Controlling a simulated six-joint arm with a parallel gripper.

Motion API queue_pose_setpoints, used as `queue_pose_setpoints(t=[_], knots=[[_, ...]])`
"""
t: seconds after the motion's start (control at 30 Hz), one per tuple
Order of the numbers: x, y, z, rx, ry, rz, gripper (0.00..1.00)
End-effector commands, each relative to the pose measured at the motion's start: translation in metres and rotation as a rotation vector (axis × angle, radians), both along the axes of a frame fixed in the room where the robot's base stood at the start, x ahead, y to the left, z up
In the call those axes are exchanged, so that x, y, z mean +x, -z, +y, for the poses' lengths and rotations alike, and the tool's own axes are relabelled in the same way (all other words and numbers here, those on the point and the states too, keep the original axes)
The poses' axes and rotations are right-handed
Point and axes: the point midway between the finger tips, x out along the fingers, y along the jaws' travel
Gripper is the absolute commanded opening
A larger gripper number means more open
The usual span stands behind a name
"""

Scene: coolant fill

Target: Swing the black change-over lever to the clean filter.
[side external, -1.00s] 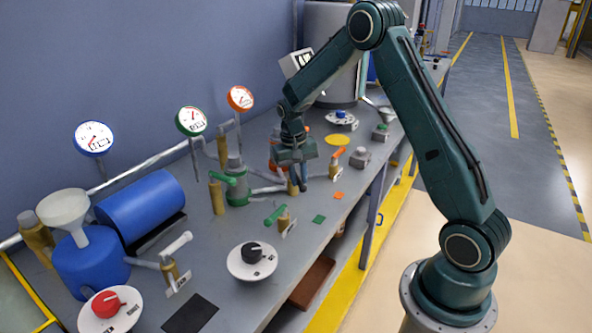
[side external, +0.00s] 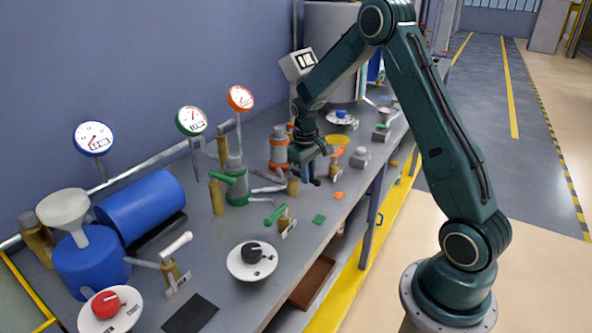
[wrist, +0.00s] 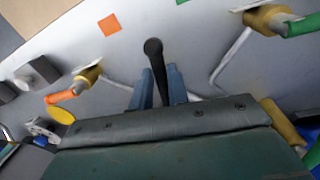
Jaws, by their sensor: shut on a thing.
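My gripper (side external: 316,181) is low over the bench, and in the wrist view (wrist: 162,82) its two blue fingers are shut on the black change-over lever (wrist: 154,49). The lever's round black knob sticks out past the fingertips. In the side view the gripper mostly hides the lever. The green filter canister (side external: 237,182) stands left of the gripper, and the orange filter canister (side external: 279,150) stands close to its left, behind it. I cannot tell from the pictures which filter is clean.
A green-handled valve (side external: 284,220) and an orange-handled valve (side external: 334,171) stand either side of my gripper. An orange square (side external: 339,195) and a green square (side external: 319,218) mark the bench near its front edge. Pipes run close by.

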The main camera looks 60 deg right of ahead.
Motion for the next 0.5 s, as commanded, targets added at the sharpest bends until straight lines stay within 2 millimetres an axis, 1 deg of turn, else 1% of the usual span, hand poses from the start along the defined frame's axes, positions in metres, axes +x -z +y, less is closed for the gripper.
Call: queue_pose_setpoints(t=[0.5], knots=[[0.002,0.000,-0.030,0.000,-0.489,-0.001,0.00]])
